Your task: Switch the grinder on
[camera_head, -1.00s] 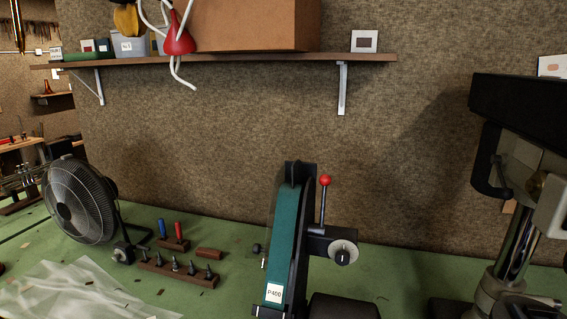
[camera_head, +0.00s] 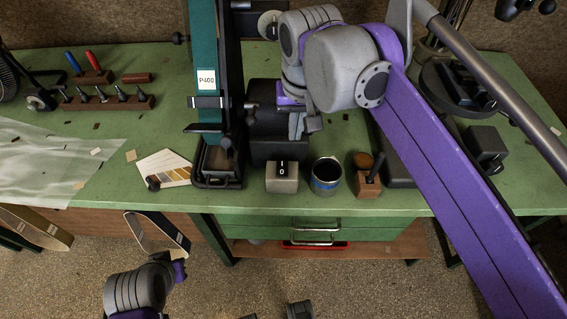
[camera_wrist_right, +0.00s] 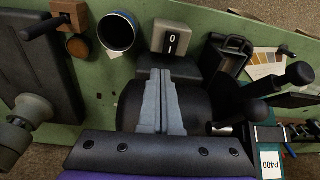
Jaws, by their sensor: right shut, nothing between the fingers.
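The belt grinder (camera_head: 206,45) stands on the green bench, its teal belt labelled P400; the label also shows in the right wrist view (camera_wrist_right: 270,162). A grey switch box (camera_head: 282,177) with a black rocker marked I and O sits at the bench's front edge, right of the grinder's foot; it also shows in the right wrist view (camera_wrist_right: 172,37). My right gripper (camera_head: 298,132) is shut and empty, above and behind the switch box. In the right wrist view its fingertips (camera_wrist_right: 160,77) point toward the box, apart from it. My left arm shows low at left, its fingers not visible.
A dark cup (camera_head: 326,177) and a wooden block with a handled tool (camera_head: 367,180) stand right of the switch box. A fanned sample card (camera_head: 165,168) lies left of the grinder. Drawers (camera_head: 310,228) are below. Belt loops (camera_head: 157,235) hang in front of the bench.

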